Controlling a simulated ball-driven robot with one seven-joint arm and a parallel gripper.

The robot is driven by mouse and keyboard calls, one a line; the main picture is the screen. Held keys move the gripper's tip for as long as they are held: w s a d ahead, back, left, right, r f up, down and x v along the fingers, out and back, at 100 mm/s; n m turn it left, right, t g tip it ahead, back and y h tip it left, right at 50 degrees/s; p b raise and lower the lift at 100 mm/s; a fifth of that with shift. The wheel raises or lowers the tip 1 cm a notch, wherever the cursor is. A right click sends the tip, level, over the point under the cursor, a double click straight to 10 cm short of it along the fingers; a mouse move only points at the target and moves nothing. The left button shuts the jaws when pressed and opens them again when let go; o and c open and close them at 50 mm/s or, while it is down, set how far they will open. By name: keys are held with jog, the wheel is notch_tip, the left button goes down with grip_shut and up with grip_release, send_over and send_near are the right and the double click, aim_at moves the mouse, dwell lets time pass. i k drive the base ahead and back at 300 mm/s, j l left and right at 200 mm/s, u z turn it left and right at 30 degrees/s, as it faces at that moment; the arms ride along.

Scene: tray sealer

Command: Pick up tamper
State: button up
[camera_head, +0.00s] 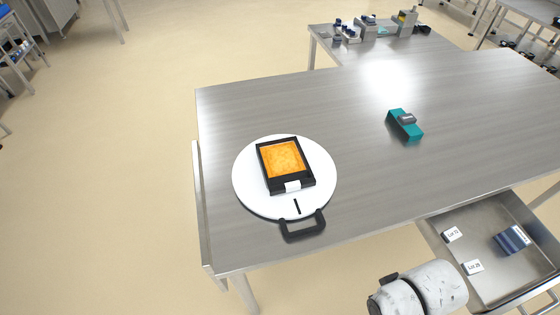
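A teal block with a grey piece on top (405,124) lies on the steel table, right of the middle; it looks like the tamper, though I cannot be sure. It lies at a slant, with nothing touching it but the table top. My gripper's fingers are not seen in this view, so I cannot tell where they are relative to it.
The steel table (330,100) has free room around the teal block. A white round plate (243,185) with a black handle bears a black tray (270,184) of orange content. An open steel drawer (500,210) at lower right holds blue packs and lot labels.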

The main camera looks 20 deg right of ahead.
aim_at(512, 240)
jog(key=z, duration=1.65)
jog(key=k+l+u, duration=0.1)
jog(key=l+u, duration=0.2)
jog(key=l, duration=0.25)
jog(key=k+l+u, duration=0.25)
jog(key=l, duration=0.25)
jog(key=k+l+u, duration=0.1)
jog(key=l+u, duration=0.2)
jog(key=l, duration=0.2)
jog(key=k+l+u, duration=0.3)
jog(key=l, duration=0.15)
jog(key=k+l+u, duration=0.25)
jog(key=i+l, duration=0.15)
jog(key=i, duration=0.85)
